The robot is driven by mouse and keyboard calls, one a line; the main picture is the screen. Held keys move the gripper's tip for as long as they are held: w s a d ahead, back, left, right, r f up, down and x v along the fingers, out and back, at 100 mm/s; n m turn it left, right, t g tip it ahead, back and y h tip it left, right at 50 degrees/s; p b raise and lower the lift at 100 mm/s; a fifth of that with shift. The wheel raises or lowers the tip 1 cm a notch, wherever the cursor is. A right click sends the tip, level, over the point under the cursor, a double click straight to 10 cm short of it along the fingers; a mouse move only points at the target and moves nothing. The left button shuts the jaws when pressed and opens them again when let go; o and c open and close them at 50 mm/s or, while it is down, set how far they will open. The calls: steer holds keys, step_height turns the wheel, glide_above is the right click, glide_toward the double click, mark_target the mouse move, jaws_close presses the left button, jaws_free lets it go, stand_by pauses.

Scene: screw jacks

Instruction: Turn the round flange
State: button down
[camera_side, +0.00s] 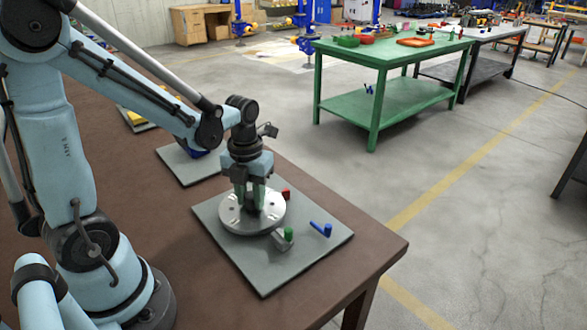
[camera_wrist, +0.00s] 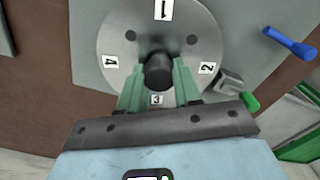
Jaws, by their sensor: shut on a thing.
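The round flange (camera_side: 235,217) is a flat grey metal disc lying on a grey mat in the side view. It also shows in the wrist view (camera_wrist: 120,57), with labels 1, 2, 3 and 4 and small holes around its face. A dark round hub (camera_wrist: 159,70) stands at its middle. My gripper (camera_side: 252,207) points down over the flange's middle. In the wrist view its green fingers (camera_wrist: 159,82) are shut on the hub, one on each side. The fingers hide part of the flange near label 3.
The grey mat (camera_side: 270,275) lies near the brown table's right corner (camera_side: 385,245). A blue handle (camera_side: 321,229), a green-topped grey piece (camera_side: 283,238) and a red piece (camera_side: 286,194) are close to the flange. Another mat (camera_side: 190,172) lies behind. A green workbench (camera_side: 375,85) stands apart.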

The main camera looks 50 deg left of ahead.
mark_target(250, 196)
steer(key=shift+s+d+m, duration=0.1)
steer(key=shift+d+m, duration=0.05)
steer(key=shift+m, duration=0.45)
steer(key=c, duration=0.8)
jaws_free()
steer(key=shift+r, duration=0.25)
step_height(250, 196, up, 12)
steer(key=shift+f, duration=0.2)
